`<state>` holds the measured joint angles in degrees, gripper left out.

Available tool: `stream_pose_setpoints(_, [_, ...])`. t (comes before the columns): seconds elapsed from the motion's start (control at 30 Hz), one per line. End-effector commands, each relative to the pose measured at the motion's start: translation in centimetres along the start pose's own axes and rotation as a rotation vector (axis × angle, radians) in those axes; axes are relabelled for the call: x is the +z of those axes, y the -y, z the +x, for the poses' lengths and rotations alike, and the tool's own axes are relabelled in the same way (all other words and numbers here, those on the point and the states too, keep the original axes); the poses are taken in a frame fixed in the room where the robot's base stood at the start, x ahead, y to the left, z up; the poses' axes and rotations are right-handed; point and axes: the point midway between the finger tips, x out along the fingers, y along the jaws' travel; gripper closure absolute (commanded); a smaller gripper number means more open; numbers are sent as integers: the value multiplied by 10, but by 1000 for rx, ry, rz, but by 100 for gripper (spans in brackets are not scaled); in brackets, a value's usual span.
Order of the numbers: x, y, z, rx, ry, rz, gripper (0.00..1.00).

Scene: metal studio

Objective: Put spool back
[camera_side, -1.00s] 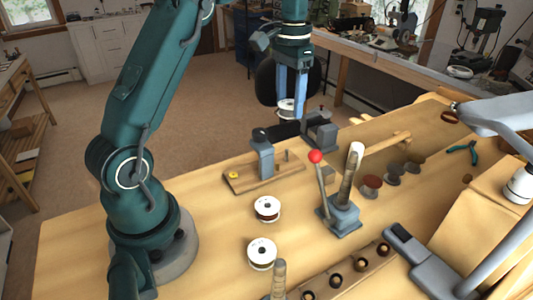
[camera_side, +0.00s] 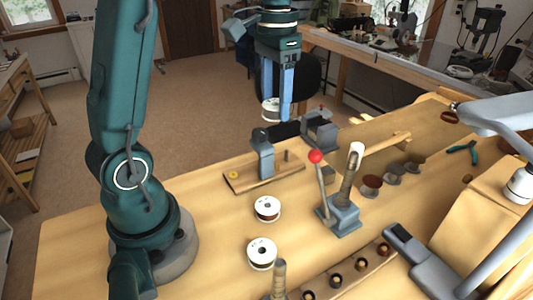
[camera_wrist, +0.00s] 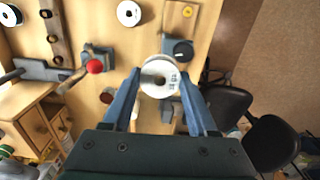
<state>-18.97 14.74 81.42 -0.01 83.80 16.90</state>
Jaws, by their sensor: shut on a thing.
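My gripper (camera_side: 276,105) is shut on a white-flanged spool (camera_side: 270,110) and holds it in the air above the far part of the bench. In the wrist view the held spool (camera_wrist: 160,77) sits between the two blue fingers, its labelled flange facing the camera. Two more white spools with dark windings lie on the bench, one nearer the middle (camera_side: 267,208) and one closer to the front (camera_side: 261,253). A wooden base with a grey post and a thin peg (camera_side: 263,175) stands below my gripper.
A grey clamp with a red-knobbed lever (camera_side: 341,212) stands right of the spools. A wooden rack with several round holes (camera_side: 345,275) lies at the front. Pliers (camera_side: 462,150) lie at the right. The bench's left part is clear.

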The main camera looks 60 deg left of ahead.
Motion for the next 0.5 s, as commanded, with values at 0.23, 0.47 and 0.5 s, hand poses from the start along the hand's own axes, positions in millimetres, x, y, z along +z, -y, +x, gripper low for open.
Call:
stream_pose_setpoints(0.23, [42, -20, 5, -1, -2, 29, 100])
stream_pose_setpoints(0.47, [59, -26, 30, 2, 7, 38, 100])
stream_pose_setpoints(0.5, [59, -26, 35, 2, 6, 37, 100])
